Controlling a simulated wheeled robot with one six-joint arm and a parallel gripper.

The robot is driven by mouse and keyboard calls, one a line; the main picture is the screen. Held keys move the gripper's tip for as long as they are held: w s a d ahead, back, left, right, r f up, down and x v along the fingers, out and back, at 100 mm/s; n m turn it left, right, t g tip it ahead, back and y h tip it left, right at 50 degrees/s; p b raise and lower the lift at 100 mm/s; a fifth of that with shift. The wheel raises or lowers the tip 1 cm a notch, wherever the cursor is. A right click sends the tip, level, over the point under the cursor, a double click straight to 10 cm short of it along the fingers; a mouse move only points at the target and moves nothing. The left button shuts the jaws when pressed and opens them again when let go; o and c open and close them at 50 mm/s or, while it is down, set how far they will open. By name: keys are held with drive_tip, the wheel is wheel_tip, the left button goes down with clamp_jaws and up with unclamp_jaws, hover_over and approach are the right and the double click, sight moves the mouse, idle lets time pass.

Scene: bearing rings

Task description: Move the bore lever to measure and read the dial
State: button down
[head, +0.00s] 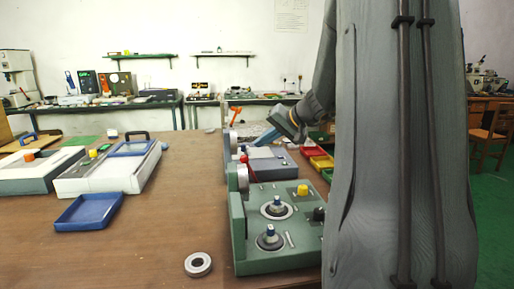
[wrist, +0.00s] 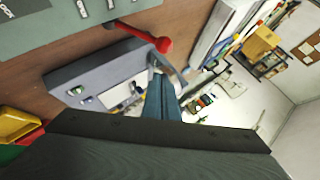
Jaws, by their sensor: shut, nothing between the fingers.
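A green gauge block (head: 285,252) stands at the table's front, with two blue-tipped posts, a ring seated around each, a yellow button (head: 302,190) and a black knob. A round dial (head: 243,178) stands at its left edge, its face not readable. A lever with a red ball end (head: 243,158) sticks out at its far side; the red ball also shows in the wrist view (wrist: 163,45). I cannot tell which lever is the bore lever. My gripper (head: 257,142) is shut and empty, above the grey device behind the block; its blue fingers (wrist: 158,78) are apart from the red ball.
The grey device (head: 280,162) has its own dial (head: 233,140) and an orange lever (head: 236,115). A loose bearing ring (head: 198,264) lies front centre. A blue tray (head: 88,211) and white cases (head: 115,175) are left. Red and yellow bins (head: 320,162) are right. The middle table is clear.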

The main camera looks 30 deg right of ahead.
drive_tip(key=v, duration=1)
drive_tip(key=shift+f+b, duration=0.2)
drive_tip(key=shift+b, duration=0.2)
drive_tip(key=shift+d, duration=0.1)
drive_tip(key=shift+s, duration=0.1)
